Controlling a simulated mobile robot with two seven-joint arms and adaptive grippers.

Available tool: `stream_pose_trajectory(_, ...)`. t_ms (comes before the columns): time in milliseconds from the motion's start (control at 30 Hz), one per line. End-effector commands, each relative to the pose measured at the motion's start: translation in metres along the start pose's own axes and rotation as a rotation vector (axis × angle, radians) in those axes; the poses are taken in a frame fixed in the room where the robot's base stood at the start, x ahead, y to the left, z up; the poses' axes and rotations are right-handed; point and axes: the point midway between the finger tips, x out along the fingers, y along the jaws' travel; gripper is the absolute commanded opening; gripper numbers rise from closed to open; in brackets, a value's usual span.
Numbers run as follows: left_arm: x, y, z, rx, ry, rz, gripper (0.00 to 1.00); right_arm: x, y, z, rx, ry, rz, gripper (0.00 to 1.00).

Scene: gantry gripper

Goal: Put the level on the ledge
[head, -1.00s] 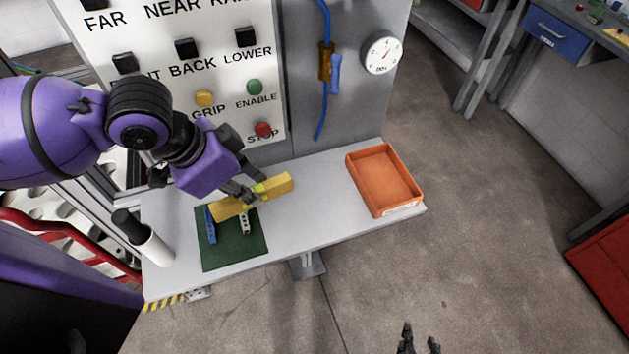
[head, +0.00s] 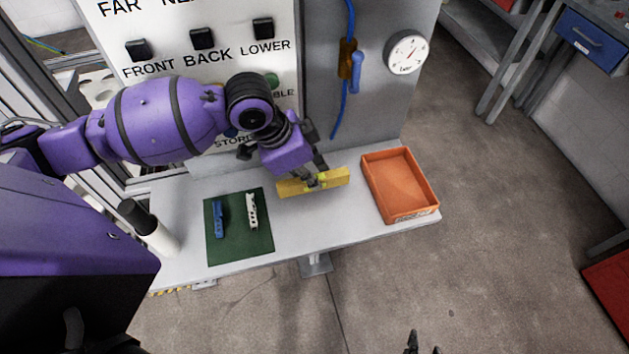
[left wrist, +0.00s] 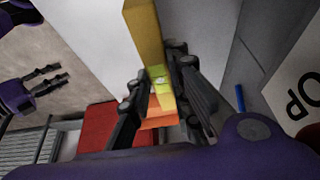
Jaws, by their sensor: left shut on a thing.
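The level (head: 331,179) is a yellow bar with a bright yellow-green vial at its middle. My left gripper (head: 318,180) is shut on it near the middle. The level lies roughly lengthwise over the grey ledge (head: 300,228), between the green mat and the orange tray; whether it touches the surface I cannot tell. In the left wrist view the level (left wrist: 146,35) runs between the dark fingers (left wrist: 162,95). My right gripper (head: 425,346) is at the bottom edge of the head view, apart from the ledge, its fingers spread and empty.
The green mat (head: 240,248) holds a blue tool (head: 218,219) and a white tool (head: 252,211). The orange tray (head: 428,208) is at the ledge's right end. A white cylinder with a black top (head: 160,240) stands left. The button panel (head: 215,65) rises behind.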

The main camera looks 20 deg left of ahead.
Motion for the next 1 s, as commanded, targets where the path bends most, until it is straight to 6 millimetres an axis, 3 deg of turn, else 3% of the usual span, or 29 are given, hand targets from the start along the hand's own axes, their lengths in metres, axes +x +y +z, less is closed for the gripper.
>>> stream_pose_trajectory(167, 0.015, -0.004, -0.004, 0.000, 0.001, 0.000, 0.00, 0.000, -0.001, 0.004, 0.006, -0.005, 0.002, 0.40)
stream_pose_trajectory(333, 0.038, -0.004, 0.008, -0.001, -0.001, 0.001, 0.00, 0.000, 0.001, 0.011, 0.005, -0.017, 0.006, 0.40)
stream_pose_trajectory(733, 0.043, -0.004, 0.009, 0.001, 0.002, -0.002, 0.00, -0.002, 0.006, 0.015, -0.008, -0.024, 0.008, 0.40)
stream_pose_trajectory(767, 0.043, -0.004, 0.009, 0.001, 0.001, -0.002, 0.21, -0.002, 0.006, 0.015, -0.009, -0.024, 0.007, 0.40)
stream_pose_trajectory(800, 0.043, -0.004, 0.009, 0.002, 0.001, -0.002, 0.26, -0.002, 0.007, 0.016, -0.010, -0.024, 0.007, 0.40)
stream_pose_trajectory(900, 0.043, -0.004, 0.009, 0.001, 0.001, -0.002, 0.37, -0.002, 0.007, 0.015, -0.010, -0.024, 0.007, 0.40)
stream_pose_trajectory(1000, 0.043, -0.004, 0.009, 0.001, 0.001, -0.002, 0.37, -0.002, 0.006, 0.015, -0.010, -0.023, 0.007, 0.40)
